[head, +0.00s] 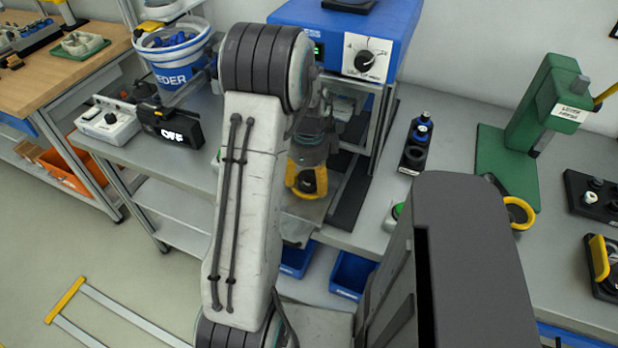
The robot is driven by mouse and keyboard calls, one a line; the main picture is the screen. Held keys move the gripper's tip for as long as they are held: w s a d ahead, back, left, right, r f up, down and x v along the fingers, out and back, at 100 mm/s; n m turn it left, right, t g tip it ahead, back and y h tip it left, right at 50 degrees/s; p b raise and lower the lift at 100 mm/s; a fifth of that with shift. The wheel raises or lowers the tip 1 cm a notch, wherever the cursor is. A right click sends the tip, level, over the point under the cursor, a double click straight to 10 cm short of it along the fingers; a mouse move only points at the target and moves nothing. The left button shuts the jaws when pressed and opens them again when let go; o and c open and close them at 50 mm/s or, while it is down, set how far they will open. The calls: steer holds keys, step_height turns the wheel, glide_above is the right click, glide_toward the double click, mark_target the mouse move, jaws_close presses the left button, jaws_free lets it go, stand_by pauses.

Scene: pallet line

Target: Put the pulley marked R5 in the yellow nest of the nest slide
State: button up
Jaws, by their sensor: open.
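My gripper (311,158) is open and points down just above the yellow nest (292,185) of the nest slide, below the blue machine. A dark round part (309,183) shows inside the yellow nest, close under my gripper. I cannot read a mark on it, so I cannot tell if it is the R5 pulley. My arm and gripper hide part of the nest slide, and whether the fingers touch the part cannot be told.
A blue machine (345,30) with a dial stands behind my gripper. A black holder (414,150) with blue and black parts is to the right, then a green press (550,110). A bucket (172,62) and an OFF display (172,128) are left. Blue bins (350,272) sit below.

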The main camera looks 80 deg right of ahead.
mark_target(309, 179)
steer(key=shift+a, duration=0.1)
step_height(309, 179, up, 12)
steer(key=shift+p, duration=0.35)
stand_by(0.4)
steer(key=w+a+r+n+t+h, duration=0.1)
steer(key=w+a+r+n, duration=0.2)
steer(key=w+a+n, duration=0.7)
steer(key=w+a+r+n, duration=0.3)
steer(key=w+a+n, duration=0.45)
steer(key=w, duration=0.45)
steer(key=s+a+f+n+t+y, duration=0.1)
steer(key=a+n+t, duration=0.1)
steer(key=a+n, duration=1.9)
steer(key=shift+a+t, duration=0.4)
steer(key=shift+a, duration=0.2)
steer(key=shift+d, duration=0.1)
